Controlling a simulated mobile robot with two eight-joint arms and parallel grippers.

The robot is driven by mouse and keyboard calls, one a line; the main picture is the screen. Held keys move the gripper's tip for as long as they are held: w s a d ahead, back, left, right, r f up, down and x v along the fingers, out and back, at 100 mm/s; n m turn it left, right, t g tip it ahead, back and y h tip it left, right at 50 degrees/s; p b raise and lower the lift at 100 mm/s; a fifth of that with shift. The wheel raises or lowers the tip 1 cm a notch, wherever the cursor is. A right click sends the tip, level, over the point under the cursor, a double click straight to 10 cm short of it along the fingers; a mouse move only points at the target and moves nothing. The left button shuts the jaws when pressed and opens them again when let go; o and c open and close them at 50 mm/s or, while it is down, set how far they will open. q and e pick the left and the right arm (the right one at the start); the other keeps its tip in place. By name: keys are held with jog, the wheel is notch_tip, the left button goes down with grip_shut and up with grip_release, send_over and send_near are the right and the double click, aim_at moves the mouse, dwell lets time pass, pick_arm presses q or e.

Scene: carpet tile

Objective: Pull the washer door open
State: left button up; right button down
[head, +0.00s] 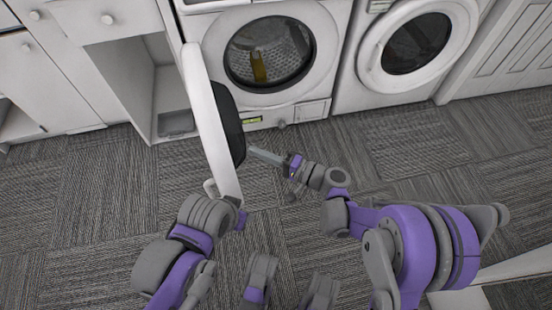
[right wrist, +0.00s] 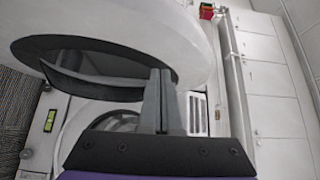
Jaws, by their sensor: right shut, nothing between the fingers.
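The washer (head: 312,111) stands at the top centre of the head view. Its round opening shows the metal drum. Its door (head: 205,110) is swung wide open to the left, seen nearly edge-on, with dark glass (head: 229,122) facing right. My right gripper (head: 254,151) is shut and empty, its tips close to the lower inner side of the door; I cannot tell whether they touch. In the right wrist view the closed fingers (right wrist: 160,74) overlap the door's white ring (right wrist: 185,30) and glass. My left arm's end (head: 238,216) is by the door's lower edge; its fingers are hidden.
A yellow-brown item (head: 258,67) is inside the drum. A second machine (head: 372,93) with a shut round door (head: 374,50) stands on the right. White cabinets (head: 82,75), one open-fronted, stand on the left. The carpet (head: 85,190) is clear around the door.

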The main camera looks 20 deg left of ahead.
pick_arm(q)
jog(key=shift+w+f+b, duration=0.1)
jog(key=shift+f+b, duration=0.25)
jog(key=shift+f, duration=0.1)
pick_arm(e)
jog(key=s+a, duration=0.1)
jog(key=a, duration=0.1)
jog(key=s+a, duration=0.1)
jog(key=a, duration=0.1)
jog(key=shift+s, duration=0.15)
jog(key=shift+a, duration=0.1)
